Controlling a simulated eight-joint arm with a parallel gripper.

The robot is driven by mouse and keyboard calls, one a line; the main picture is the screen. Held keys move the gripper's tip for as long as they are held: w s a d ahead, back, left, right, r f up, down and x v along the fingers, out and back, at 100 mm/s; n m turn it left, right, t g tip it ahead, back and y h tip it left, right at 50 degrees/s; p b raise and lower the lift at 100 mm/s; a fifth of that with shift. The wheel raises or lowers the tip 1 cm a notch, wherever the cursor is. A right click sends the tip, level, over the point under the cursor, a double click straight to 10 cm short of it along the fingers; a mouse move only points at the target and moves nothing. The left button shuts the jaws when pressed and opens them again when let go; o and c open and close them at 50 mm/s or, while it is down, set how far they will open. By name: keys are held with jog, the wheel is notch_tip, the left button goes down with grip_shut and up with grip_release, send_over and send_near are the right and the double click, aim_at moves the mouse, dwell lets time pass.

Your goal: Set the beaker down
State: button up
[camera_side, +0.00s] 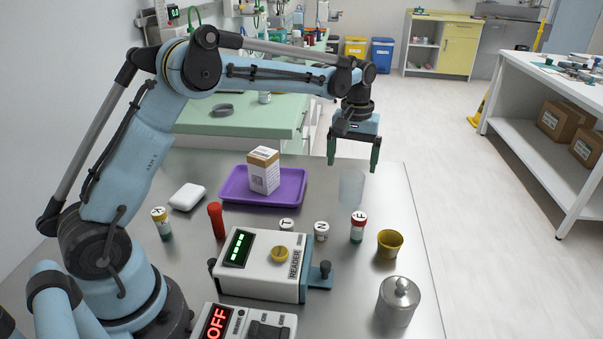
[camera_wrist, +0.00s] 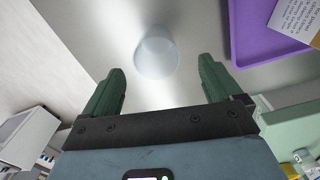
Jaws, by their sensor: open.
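A clear, frosted-looking beaker (camera_side: 352,187) stands upright on the steel table, right of the purple tray. It also shows in the wrist view (camera_wrist: 156,52), ahead of and between the fingers. My gripper (camera_side: 354,163) is open, with its green fingers spread above the beaker in the side view. In the wrist view my gripper (camera_wrist: 160,85) has nothing between its fingertips, and a gap shows between each finger and the beaker. The beaker seems empty.
A purple tray (camera_side: 232,196) holding a white carton (camera_side: 264,171) lies left of the beaker. A vial marked F (camera_side: 358,228), a yellow cup (camera_side: 390,244), a metal canister (camera_side: 398,300) and the reader box (camera_side: 262,262) stand nearer the camera. Bare table lies right of the beaker.

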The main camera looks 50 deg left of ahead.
aim_at(351, 188)
jog(key=shift+w+d+f, duration=0.1)
jog(key=shift+f, duration=2.1)
jog(key=shift+d+f, duration=0.1)
jog(key=shift+f, duration=2.1)
jog(key=c, duration=1.1)
jog(key=shift+r, duration=0.1)
